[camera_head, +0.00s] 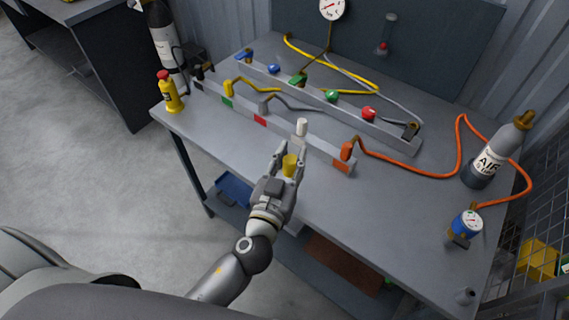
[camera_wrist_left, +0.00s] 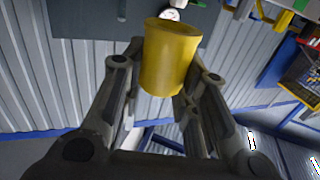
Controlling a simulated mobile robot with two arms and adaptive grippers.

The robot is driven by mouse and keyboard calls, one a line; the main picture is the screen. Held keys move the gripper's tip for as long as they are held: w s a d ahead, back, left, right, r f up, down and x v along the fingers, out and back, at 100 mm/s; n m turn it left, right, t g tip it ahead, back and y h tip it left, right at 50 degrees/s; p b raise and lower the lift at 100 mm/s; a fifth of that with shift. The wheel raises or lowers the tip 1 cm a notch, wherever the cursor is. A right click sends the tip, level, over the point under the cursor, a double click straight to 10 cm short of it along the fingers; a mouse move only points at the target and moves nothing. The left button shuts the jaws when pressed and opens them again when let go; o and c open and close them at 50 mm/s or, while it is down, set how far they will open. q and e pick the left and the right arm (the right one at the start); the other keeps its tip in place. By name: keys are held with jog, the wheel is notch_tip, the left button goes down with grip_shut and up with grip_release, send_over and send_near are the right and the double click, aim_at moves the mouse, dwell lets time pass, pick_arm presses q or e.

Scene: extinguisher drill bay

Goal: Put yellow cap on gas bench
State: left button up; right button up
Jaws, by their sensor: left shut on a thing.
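The yellow cap (camera_head: 290,164) is between the fingers of my left gripper (camera_head: 287,167), which is shut on it. In the left wrist view the cap (camera_wrist_left: 170,57) stands out between the fingertips of the gripper (camera_wrist_left: 165,85), its wider rim away from the palm. In the head view the gripper overlaps the near edge of the grey gas bench (camera_head: 395,195); the height of the cap above the bench is hard to tell. My right gripper is not in view.
A rail (camera_head: 268,125) with coloured plugs and hoses lies across the bench beyond the gripper. A white plug (camera_head: 301,128) stands just past the cap. An AIR cylinder (camera_head: 490,160), an orange hose (camera_head: 435,176) and a gauge (camera_head: 465,226) are on the right. Bare bench lies right of the gripper.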

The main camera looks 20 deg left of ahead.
pick_arm(q)
jog(key=w+f, duration=0.1)
jog(key=w+a+f+b, duration=0.1)
jog(key=f, duration=0.1)
jog(key=w+f, duration=0.1)
jog(key=shift+a+f+b, duration=0.3)
jog(key=shift+a+f, duration=0.05)
jog(key=f, duration=0.1)
jog(key=f+b, duration=0.2)
jog(key=shift+w+a+f, duration=0.15)
jog(key=shift+w+a, duration=0.1)
jog(key=shift+f, duration=0.3)
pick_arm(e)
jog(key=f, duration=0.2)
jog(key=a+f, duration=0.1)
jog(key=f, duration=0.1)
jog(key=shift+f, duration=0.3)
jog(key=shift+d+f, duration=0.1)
pick_arm(q)
jog(key=shift+f, duration=0.15)
jog(key=o, duration=0.7)
jog(key=shift+o, duration=0.3)
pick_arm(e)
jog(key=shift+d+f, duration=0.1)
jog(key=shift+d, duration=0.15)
